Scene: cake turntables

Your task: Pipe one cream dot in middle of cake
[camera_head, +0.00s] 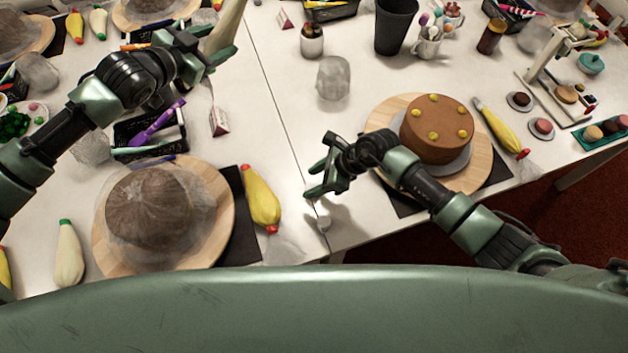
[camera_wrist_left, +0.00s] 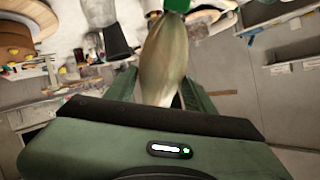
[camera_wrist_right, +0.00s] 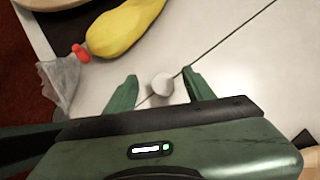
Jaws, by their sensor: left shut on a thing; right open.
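The brown cake (camera_head: 437,145) stands on a round wooden turntable (camera_head: 385,113) at the right of the head view. Several yellow dots ring its top, and the middle of the top is bare. My left gripper (camera_head: 212,52) is shut on a pale piping bag (camera_head: 226,30), raised at the upper left, away from the cake. The bag also fills the middle of the left wrist view (camera_wrist_left: 163,62), with a green end at the top. My right gripper (camera_head: 314,181) is open and empty, left of the cake, above the table.
A small pale round object (camera_head: 323,223) lies near the table seam; it shows between the right jaws in the wrist view (camera_wrist_right: 162,85). Yellow piping bags (camera_head: 262,197) (camera_head: 500,132) lie on the table. A wrapped cake (camera_head: 150,208) stands left. A black cup (camera_head: 396,25) stands behind.

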